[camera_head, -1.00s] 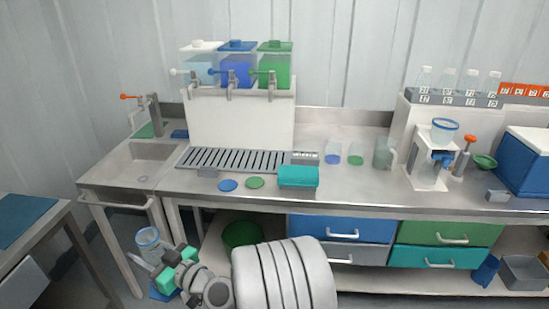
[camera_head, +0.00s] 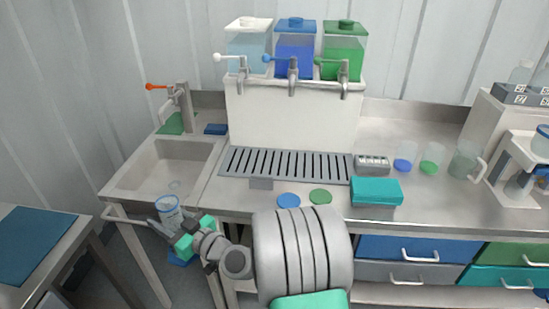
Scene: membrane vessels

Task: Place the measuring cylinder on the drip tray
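The measuring cylinder (camera_head: 168,212) is clear with blue at its upper part and stands roughly upright at the lower left. What looks like its blue foot (camera_head: 179,260) shows below my gripper. My gripper (camera_head: 187,238), with green fingers, appears shut around the cylinder's middle and hides that part. It is in front of the sink, at the bench's front edge. The drip tray (camera_head: 285,164) is a grey slatted grate on the bench, to the right of the sink and below the dispenser taps. It looks bare and lies up and right of my gripper.
Three dispensers with taps (camera_head: 292,88) stand over the tray. A small grey block (camera_head: 261,183), a blue disc (camera_head: 289,200) and a green disc (camera_head: 321,196) lie along its front. A teal box (camera_head: 376,191) and clear vessels (camera_head: 430,160) are right of it. The sink (camera_head: 165,163) is left.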

